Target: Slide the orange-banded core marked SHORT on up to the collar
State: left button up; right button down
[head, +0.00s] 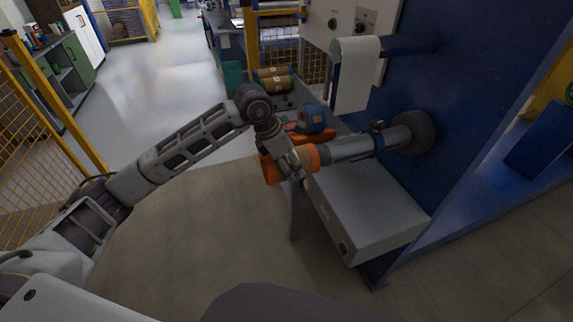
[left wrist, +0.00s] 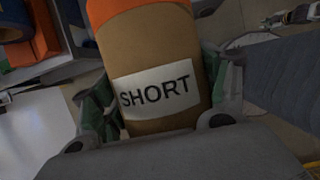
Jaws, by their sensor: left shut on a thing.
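The orange-banded core (head: 312,157) is held at the free left end of the grey shaft (head: 347,147), roughly in line with it. I cannot tell whether the shaft end is inside it. In the left wrist view the core (left wrist: 155,45) is brown cardboard with an orange band and a white label reading SHORT. My left gripper (head: 286,164) is shut around its middle; its green-padded fingers (left wrist: 160,110) lie on both sides. A ring with a small knob, seemingly the collar (head: 378,138), sits further right on the shaft. My right gripper is out of view.
A grey box (head: 370,210) lies below the shaft, beside the blue machine wall (head: 465,110). Brown cores (head: 273,78) and a blue roll (head: 312,120) lie on a bench behind. A white web (head: 355,80) hangs from an upper roller. Yellow mesh fencing (head: 35,130) stands at left.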

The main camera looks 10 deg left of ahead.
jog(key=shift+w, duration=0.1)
pick_arm(q)
jog(key=shift+w+d, duration=0.3)
jog(key=shift+d, duration=0.15)
jog(key=shift+w+d, duration=0.55)
jog(key=shift+d, duration=0.2)
jog(key=shift+w+d+b, duration=0.15)
jog(key=shift+d+b, duration=0.15)
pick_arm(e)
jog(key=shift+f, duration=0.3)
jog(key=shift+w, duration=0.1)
pick_arm(q)
jog(key=shift+w+d, duration=0.1)
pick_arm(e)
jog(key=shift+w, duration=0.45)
